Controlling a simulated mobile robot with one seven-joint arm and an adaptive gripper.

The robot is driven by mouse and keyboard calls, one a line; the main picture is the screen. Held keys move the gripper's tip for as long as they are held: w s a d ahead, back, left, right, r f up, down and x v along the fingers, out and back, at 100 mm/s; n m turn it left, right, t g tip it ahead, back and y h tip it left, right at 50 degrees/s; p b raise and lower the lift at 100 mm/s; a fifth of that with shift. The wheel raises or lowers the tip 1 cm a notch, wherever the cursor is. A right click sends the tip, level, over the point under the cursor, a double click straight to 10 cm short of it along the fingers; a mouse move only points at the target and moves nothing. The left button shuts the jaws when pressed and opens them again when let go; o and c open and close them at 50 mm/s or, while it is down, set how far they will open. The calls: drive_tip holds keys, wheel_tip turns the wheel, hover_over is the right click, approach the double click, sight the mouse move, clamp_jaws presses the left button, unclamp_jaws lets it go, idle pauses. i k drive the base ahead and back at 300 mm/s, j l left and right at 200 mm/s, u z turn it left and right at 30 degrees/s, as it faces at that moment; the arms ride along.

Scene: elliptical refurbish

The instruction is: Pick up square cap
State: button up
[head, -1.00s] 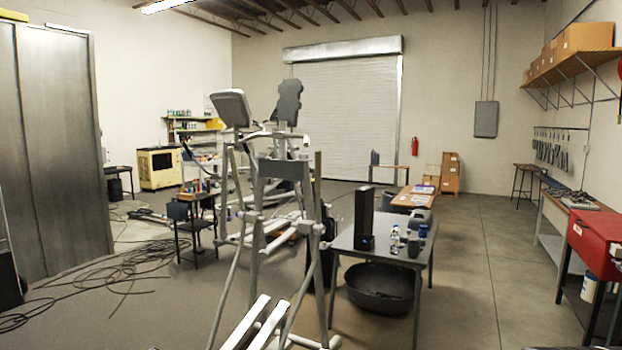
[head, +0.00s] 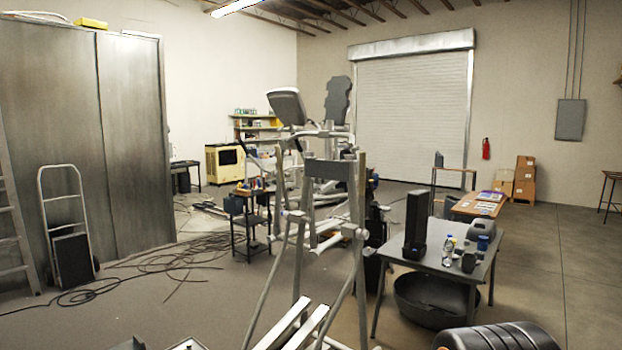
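I cannot make out a square cap in the head view. A grey table (head: 425,262) at the right of centre holds a tall black box (head: 416,222), a clear bottle (head: 448,250), a dark cup (head: 468,262), a blue-topped container (head: 483,243) and a grey jug (head: 482,229). These items are small, and none can be told as the cap. My gripper is not in view.
An elliptical machine (head: 322,180) stands in the middle, left of the table. A black tub (head: 430,298) sits under the table. Cables (head: 165,262) lie on the floor at left, near a hand truck (head: 68,225).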

sight(460, 251)
drive_tip(key=i+l+u, duration=0.15)
drive_tip(key=l, duration=0.2)
drive_tip(key=i+l+u, duration=0.1)
drive_tip(key=l, duration=0.25)
drive_tip(key=i+l+u, duration=0.15)
drive_tip(key=l, duration=0.25)
drive_tip(key=i+l+u, duration=0.15)
drive_tip(key=l, duration=0.25)
drive_tip(key=i+l, duration=0.1)
drive_tip(key=l, duration=0.3)
drive_tip(key=i+l, duration=0.1)
drive_tip(key=l, duration=0.35)
drive_tip(key=i+l, duration=0.1)
drive_tip(key=l, duration=0.3)
drive_tip(key=i+l, duration=0.15)
drive_tip(key=l, duration=0.3)
drive_tip(key=i+l, duration=0.1)
drive_tip(key=l, duration=0.3)
drive_tip(key=i+l+z, duration=0.95)
drive_tip(key=i+l, duration=0.15)
drive_tip(key=i, duration=0.2)
